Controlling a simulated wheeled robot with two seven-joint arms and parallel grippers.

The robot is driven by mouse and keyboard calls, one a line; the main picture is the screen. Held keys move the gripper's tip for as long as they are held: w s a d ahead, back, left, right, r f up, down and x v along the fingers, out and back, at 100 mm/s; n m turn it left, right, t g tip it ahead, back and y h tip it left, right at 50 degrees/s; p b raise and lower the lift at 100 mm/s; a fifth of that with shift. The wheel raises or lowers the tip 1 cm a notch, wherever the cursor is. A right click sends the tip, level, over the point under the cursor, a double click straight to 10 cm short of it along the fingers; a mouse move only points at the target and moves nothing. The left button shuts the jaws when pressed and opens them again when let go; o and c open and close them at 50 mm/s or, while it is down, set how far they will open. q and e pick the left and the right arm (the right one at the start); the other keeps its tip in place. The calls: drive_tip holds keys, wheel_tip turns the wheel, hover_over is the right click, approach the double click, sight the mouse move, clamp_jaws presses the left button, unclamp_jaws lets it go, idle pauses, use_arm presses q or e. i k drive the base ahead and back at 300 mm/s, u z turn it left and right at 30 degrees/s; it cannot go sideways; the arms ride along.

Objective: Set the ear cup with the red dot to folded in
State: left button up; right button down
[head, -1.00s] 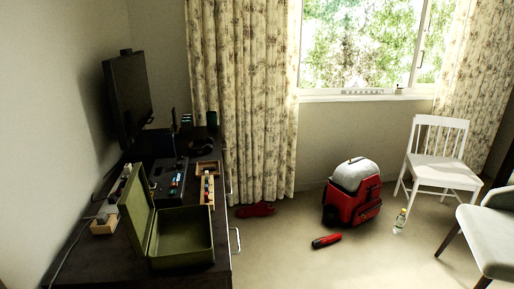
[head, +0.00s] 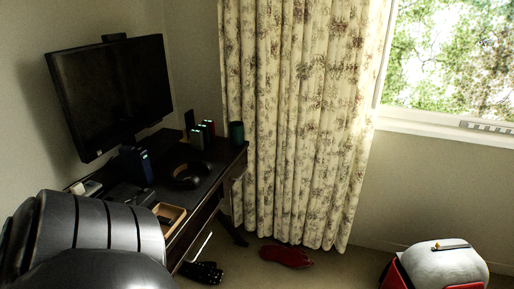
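Black headphones (head: 190,175) lie on the dark desk, toward its far part, in front of the monitor. They are small in the view. I cannot make out a red dot, nor tell how either ear cup is folded. A large dark grey link of my own arm fills the lower left and hides the near part of the desk. Neither gripper can be made out.
The desk (head: 226,172) also holds a monitor (head: 112,95), a dark cup (head: 236,132), upright boxes (head: 196,138) and a wooden tray (head: 170,216). On the floor are a red item (head: 286,257), a dark item (head: 201,272) and a red-and-grey bag (head: 448,268).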

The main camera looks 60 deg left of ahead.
sight(193, 182)
drive_tip(key=i, duration=1.15)
drive_tip(key=u, duration=3.2)
